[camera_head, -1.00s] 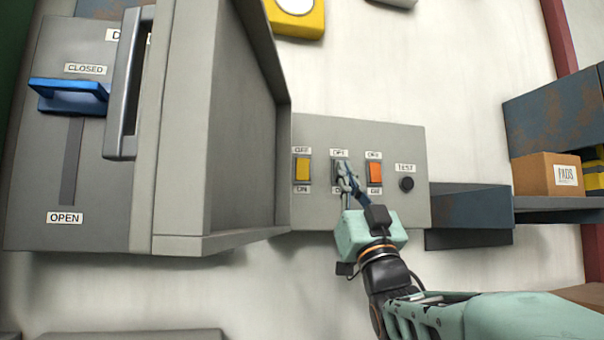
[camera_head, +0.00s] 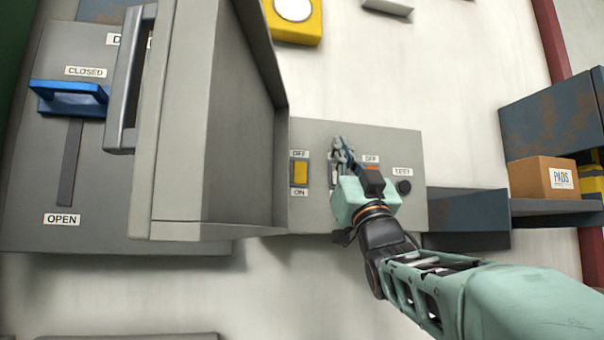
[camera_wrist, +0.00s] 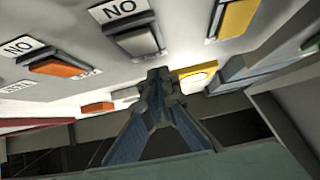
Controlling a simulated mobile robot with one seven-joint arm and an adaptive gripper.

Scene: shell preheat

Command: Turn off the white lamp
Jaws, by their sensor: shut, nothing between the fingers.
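A grey panel (camera_head: 316,217) carries a yellow rocker switch (camera_head: 300,172), a pale middle switch (camera_head: 333,172), an orange switch (camera_head: 372,168) and a black TEST button (camera_head: 404,186). My gripper (camera_head: 341,144) is shut and empty, its fingertips over the top of the middle switch and covering its upper label. In the wrist view, the pale switch (camera_wrist: 137,43) is plain above my closed fingers (camera_wrist: 157,76); contact cannot be told.
A yellow box with a white disc (camera_head: 293,10) is on the wall above. A large grey cabinet with an open door (camera_head: 216,120) stands close left of the panel. A shelf with a cardboard box (camera_head: 543,178) is at the right.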

